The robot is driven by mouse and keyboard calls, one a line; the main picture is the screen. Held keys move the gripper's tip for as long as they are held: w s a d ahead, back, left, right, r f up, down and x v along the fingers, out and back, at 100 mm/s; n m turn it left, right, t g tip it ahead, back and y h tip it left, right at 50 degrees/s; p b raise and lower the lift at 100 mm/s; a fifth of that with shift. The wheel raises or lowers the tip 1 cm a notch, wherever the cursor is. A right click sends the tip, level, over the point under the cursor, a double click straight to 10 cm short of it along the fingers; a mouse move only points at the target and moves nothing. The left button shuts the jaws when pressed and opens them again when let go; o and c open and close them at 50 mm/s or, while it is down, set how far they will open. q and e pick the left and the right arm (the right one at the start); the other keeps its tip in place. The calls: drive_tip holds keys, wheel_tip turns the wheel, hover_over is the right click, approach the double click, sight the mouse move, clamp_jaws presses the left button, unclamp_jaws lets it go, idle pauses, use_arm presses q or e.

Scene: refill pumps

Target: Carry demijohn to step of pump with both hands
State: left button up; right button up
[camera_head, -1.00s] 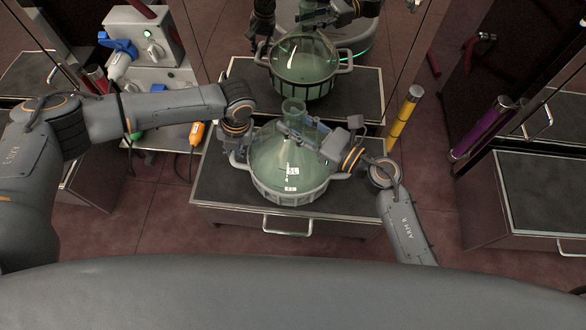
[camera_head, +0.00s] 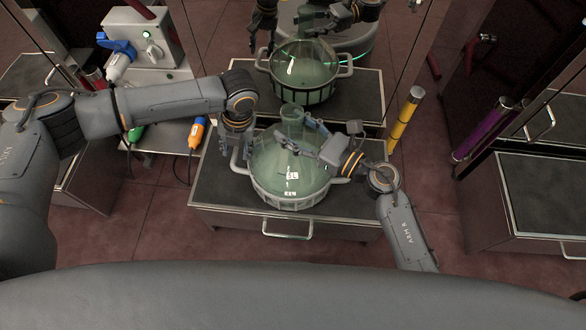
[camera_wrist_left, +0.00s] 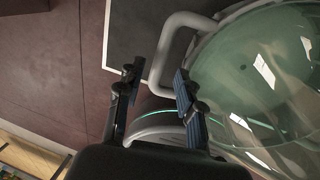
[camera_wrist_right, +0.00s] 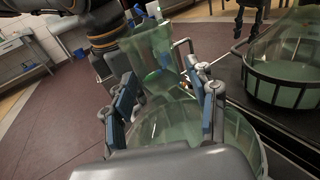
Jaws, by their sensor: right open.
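The demijohn (camera_head: 277,170) is pale green glass in a grey basket with side handles. It stands on the dark-topped step (camera_head: 215,188) in front of a reflecting panel. My left gripper (camera_head: 237,148) is at the left handle; in the left wrist view its fingers (camera_wrist_left: 155,95) are apart, just beside the handle (camera_wrist_left: 172,48). My right gripper (camera_head: 308,135) is open in front of the demijohn's neck. In the right wrist view the neck (camera_wrist_right: 150,50) shows between its spread fingers (camera_wrist_right: 162,105). Contact with the neck cannot be told.
The panel behind shows a reflection of the demijohn (camera_head: 303,70) and my grippers. A yellow cylinder (camera_head: 403,112) stands right of the step, and a purple cylinder (camera_head: 480,130) stands further right. A grey pump box (camera_head: 150,40) and an orange tool (camera_head: 197,133) are at the left.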

use_arm(q)
wheel_tip(320, 180, up, 8)
drive_tip(key=d, duration=0.1)
drive_tip(key=shift+d+r, duration=0.2)
drive_tip(key=shift+d, duration=0.15)
use_arm(e)
drive_tip(key=v, duration=1.2)
use_arm(q)
drive_tip(key=shift+s, duration=0.1)
